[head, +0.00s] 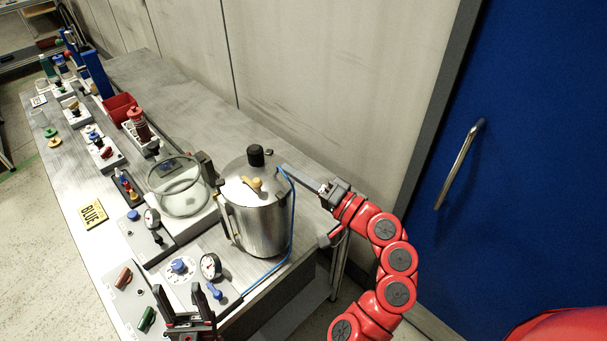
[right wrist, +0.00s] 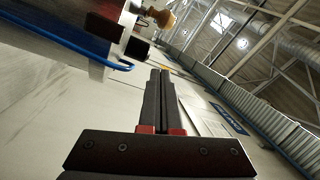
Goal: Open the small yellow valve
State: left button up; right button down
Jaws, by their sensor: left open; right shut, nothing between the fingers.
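The small yellow valve (head: 254,183) sits on the lid of a steel pot (head: 258,222), in front of a black knob (head: 255,155). In the right wrist view the yellow valve (right wrist: 162,17) shows at the top, near the black knob (right wrist: 137,48). My right gripper (head: 281,168) is shut and empty at the right of the lid, apart from the valve. Its shut fingers also show in the right wrist view (right wrist: 160,72). My left gripper (head: 180,291) is open and empty at the table's front end, near a blue-knobbed panel.
A blue hose (head: 292,215) runs down the pot's right side. A glass-topped vessel (head: 180,186), a gauge (head: 210,265) and small panels crowd the table left of the pot. A wall (head: 310,80) stands behind, and a blue door (head: 530,150) is at right.

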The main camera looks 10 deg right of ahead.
jog(key=p+x, duration=0.2)
jog(key=x, duration=0.3)
jog(key=shift+s+a+r, duration=0.1)
jog(key=shift+s+a, duration=0.05)
jog(key=shift+a, duration=0.1)
jog(key=shift+s+a+f+p, duration=0.2)
jog(key=shift+s+f+p, duration=0.1)
jog(key=shift+s, duration=0.2)
jog(key=shift+s+a+f+p, duration=0.25)
jog(key=shift+s+p, duration=0.1)
jog(key=shift+s, duration=0.2)
jog(key=shift+s+a+f+p, duration=0.15)
jog(key=shift+s+f+p, duration=0.15)
jog(key=shift+s, duration=0.2)
jog(key=shift+w, duration=0.1)
